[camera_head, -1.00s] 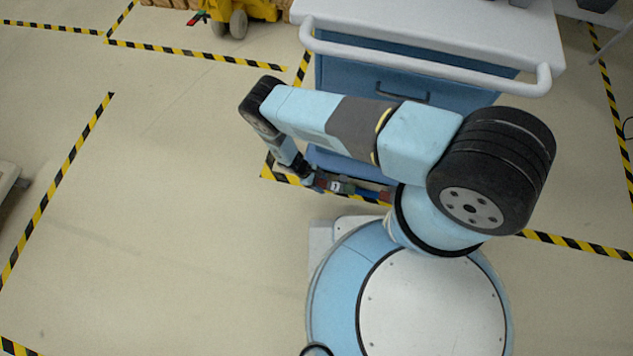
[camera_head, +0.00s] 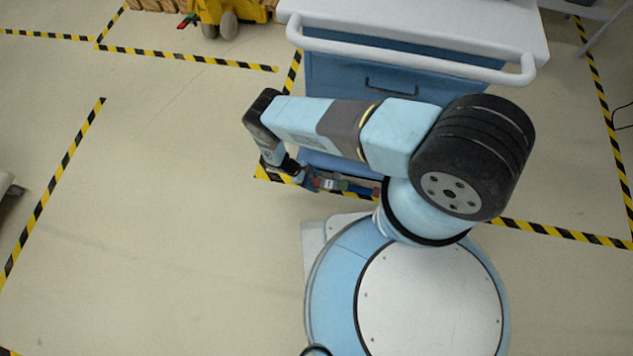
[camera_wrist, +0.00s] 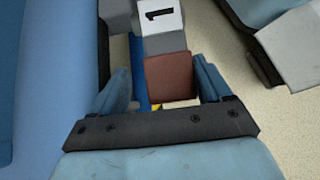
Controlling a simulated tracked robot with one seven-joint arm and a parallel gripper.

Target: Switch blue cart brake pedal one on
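The blue cart (camera_head: 345,75) stands ahead of me, with a white top and handle. Its brake pedals are low at its near side, partly hidden by my arm in the head view. Pedal one shows as a grey block with a white label "1" (camera_wrist: 160,16) and a red-brown end (camera_wrist: 170,78) in the wrist view. The label also shows small in the head view (camera_head: 328,184). My gripper (camera_wrist: 162,65) is open, its blue fingers apart on either side of the red-brown end. I cannot tell whether either finger touches it. It is low beside the pedals in the head view (camera_head: 309,180).
Yellow-black tape (camera_head: 60,180) marks the floor. A yellow wheeled machine (camera_head: 228,10) stands at the back left. Floor to the left of my arm is clear. A grey block (camera_wrist: 295,45) and dark part lie right of the pedal in the wrist view.

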